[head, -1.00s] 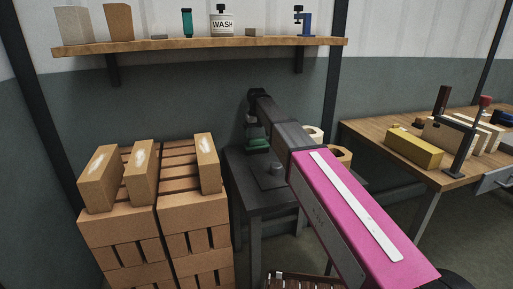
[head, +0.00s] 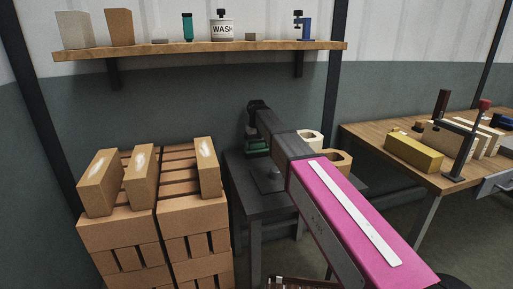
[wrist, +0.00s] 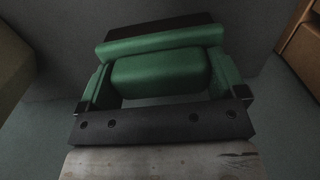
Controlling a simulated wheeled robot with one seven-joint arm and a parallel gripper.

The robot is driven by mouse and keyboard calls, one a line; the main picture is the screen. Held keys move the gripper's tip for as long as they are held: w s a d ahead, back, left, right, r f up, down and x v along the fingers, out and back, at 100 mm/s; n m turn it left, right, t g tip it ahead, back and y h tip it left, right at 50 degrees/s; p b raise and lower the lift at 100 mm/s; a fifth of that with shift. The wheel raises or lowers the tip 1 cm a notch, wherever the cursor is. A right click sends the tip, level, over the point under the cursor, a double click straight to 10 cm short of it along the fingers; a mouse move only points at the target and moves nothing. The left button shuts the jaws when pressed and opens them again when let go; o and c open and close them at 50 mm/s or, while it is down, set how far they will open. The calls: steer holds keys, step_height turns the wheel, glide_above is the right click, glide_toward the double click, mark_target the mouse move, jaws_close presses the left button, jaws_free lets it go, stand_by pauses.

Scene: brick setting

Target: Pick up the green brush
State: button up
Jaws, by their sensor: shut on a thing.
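The green brush (wrist: 160,73) fills the middle of the wrist view, with a smooth green body and a dark strip along its far side. My gripper (head: 256,133) is shut on the brush. In the head view, a small green part of the brush (head: 258,146) shows below the dark end of my arm, over the dark stand. The fingertip contact is partly hidden, and I cannot tell whether the brush touches the stand.
The dark stand (head: 258,187) is under my arm. Stacked bricks (head: 195,215) are close on its left. A wooden workbench (head: 440,175) with a yellow box (head: 413,153) stands right. A wall shelf (head: 200,46) hangs above.

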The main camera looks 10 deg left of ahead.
mark_target(257, 141)
steer(key=shift+r, duration=0.65)
step_height(257, 141, up, 2)
steer(key=shift+r, duration=0.15)
steer(key=s+a+r, duration=0.2)
steer(key=s+r, duration=0.5)
steer(key=s, duration=0.4)
steer(key=shift+s+a, duration=0.2)
steer(key=shift+a, duration=0.1)
steer(key=shift+r, duration=0.1)
steer(key=o, duration=0.4)
steer(key=shift+c, duration=1.2)
steer(key=shift+s, duration=0.15)
